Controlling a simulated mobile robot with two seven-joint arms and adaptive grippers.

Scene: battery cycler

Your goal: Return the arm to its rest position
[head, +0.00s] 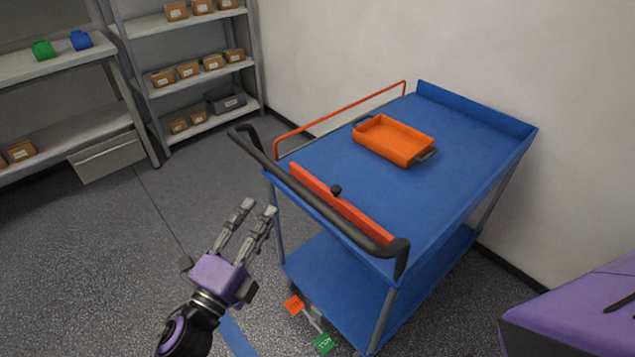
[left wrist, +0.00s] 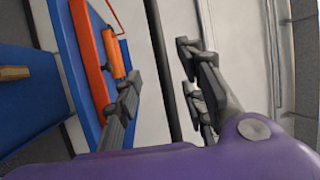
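My left gripper (head: 257,208) is in the lower left of the head view, in front of the blue cart's near left side. The left wrist view shows the same gap between the fingers (left wrist: 162,75). The gripper appears clear of the cart, though the wrist view shows one finger overlapping the cart's orange bar in the picture. My right gripper is not in view.
A blue cart (head: 465,150) with a black handle (head: 300,200) and red rail (head: 345,117) stands right of the gripper. An orange tray (head: 395,140) sits on its top, looking empty. Shelves (head: 190,65) with boxes stand at the back left. The floor (head: 100,250) left of the gripper is clear.

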